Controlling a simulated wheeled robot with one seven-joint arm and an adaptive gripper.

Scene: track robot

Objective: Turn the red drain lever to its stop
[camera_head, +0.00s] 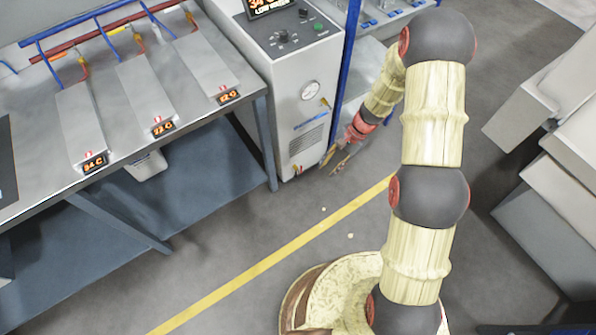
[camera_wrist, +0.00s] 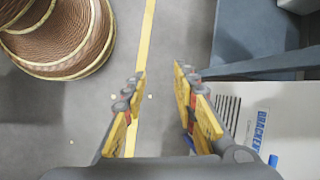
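The grey-white cabinet (camera_head: 282,105) stands behind the table's right end, with a screen, knobs and a round gauge. A small reddish-orange fitting (camera_head: 297,168) low on its front may be the red drain lever; it is too small to tell its shape or angle. My gripper (camera_head: 338,160) is low beside the cabinet's right front edge, apart from that fitting. In the wrist view my gripper (camera_wrist: 160,85) has its two yellow-padded fingers spread with bare floor between them. The cabinet front (camera_wrist: 275,115) is to their right there. No lever shows clearly in that view; the right finger hides part of the cabinet.
A metal table (camera_head: 190,125) with several grey units and small displays is at left. A blue-framed rack (camera_head: 350,50) stands right of the cabinet. Grey boxes (camera_head: 550,130) are at far right. A yellow line (camera_head: 270,262) crosses the open floor.

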